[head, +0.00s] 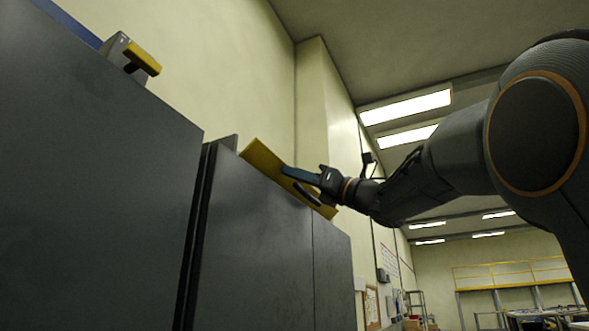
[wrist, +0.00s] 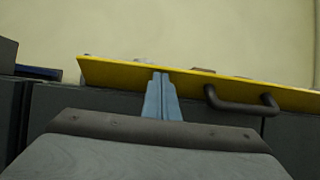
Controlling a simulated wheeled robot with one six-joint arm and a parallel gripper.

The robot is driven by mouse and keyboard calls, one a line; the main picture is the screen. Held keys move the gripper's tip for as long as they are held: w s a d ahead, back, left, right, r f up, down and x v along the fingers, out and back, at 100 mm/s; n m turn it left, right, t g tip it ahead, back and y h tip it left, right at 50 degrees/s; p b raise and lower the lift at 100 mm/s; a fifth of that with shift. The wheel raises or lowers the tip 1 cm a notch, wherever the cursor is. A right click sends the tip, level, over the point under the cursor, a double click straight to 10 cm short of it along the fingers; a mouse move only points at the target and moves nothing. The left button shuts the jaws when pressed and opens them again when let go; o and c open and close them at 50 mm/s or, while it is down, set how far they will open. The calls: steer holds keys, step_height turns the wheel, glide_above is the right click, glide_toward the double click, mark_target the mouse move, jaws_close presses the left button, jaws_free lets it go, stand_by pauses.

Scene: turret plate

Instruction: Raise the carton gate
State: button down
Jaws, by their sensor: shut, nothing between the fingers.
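The carton gate, which I take to be the yellow panel (head: 263,160), is at the top edge of the grey cabinet in the head view, and it looks tilted. It also spans the wrist view as a yellow strip (wrist: 120,73). Its dark bar handle (head: 307,195) is on the face towards me and shows right of my fingers in the wrist view (wrist: 240,107). My gripper (head: 285,171) is shut and empty. Its fingertips (wrist: 160,75) overlap the panel, left of the handle. I cannot tell whether they touch it.
Dark grey cabinets (head: 265,255) fill the lower left. A small grey block with a yellow handle (head: 142,58) sits on the nearer, taller cabinet. A pale wall (head: 215,60) rises behind. The space right of the cabinets, below my arm, looks free.

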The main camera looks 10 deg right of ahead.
steer(key=shift+b+x, duration=1.7)
steer(key=shift+b, duration=0.2)
steer(key=r+b+v, duration=0.1)
steer(key=b+v, duration=0.5)
steer(key=v, duration=0.2)
steer(key=shift+s+d, duration=0.3)
steer(key=shift+d, duration=0.2)
